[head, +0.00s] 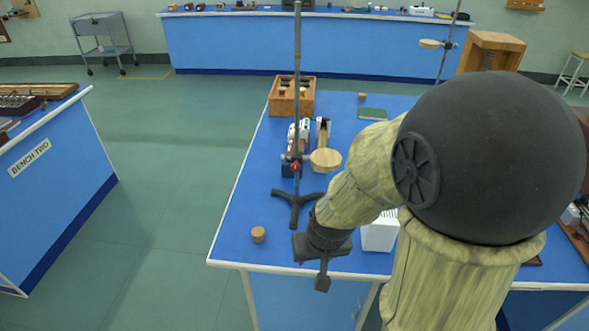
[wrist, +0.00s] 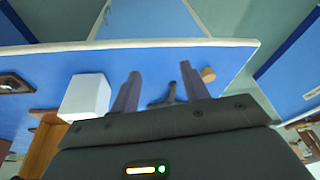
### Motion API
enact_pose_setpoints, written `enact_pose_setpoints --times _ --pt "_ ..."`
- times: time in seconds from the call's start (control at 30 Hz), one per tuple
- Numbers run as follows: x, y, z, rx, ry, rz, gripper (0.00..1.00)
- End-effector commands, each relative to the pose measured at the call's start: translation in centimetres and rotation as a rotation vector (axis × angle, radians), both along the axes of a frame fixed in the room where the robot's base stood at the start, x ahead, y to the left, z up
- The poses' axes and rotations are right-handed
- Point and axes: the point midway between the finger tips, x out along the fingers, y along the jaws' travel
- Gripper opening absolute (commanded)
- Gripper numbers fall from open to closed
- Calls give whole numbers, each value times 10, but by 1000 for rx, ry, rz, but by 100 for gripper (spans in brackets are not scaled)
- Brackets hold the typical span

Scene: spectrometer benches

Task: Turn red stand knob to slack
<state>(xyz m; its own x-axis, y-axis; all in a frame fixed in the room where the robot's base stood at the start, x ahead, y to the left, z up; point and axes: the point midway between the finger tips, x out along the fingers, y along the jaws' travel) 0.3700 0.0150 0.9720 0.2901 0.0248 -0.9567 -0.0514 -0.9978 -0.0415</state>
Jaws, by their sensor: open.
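The stand (head: 297,90) is a tall dark rod on a black three-legged base (head: 296,200) on the blue bench. Its small red knob (head: 295,166) sits low on the rod, at the clamp of a round wooden plate (head: 326,160). My gripper (head: 322,280) is near the bench's front edge, nearer to me than the stand and below the knob in the picture. In the wrist view my gripper (wrist: 163,84) has its two fingers apart with nothing held. Part of the stand's base (wrist: 170,96) shows between them, farther off; I cannot make out the knob there.
A cork (head: 258,234) stands left of the base; it also shows in the wrist view (wrist: 208,74). A white box (head: 380,235) is right of my gripper. Behind the stand are instruments (head: 300,135) and a wooden rack (head: 291,97). A second stand (head: 447,45) is farther back.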

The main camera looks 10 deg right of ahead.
Motion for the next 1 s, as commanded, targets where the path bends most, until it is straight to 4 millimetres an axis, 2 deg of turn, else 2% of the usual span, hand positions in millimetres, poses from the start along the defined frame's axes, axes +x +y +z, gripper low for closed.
enact_pose_setpoints --times 0.13,0.3,0.57,0.77,1.0 --pt "32 18 -9 39 -86 -100 46" --pt "66 31 -24 46 -227 -246 46" --pt "97 31 -35 -35 -494 -407 46" --pt "104 27 -24 -139 -758 -434 46" --pt "98 35 13 -245 -1106 -329 46"
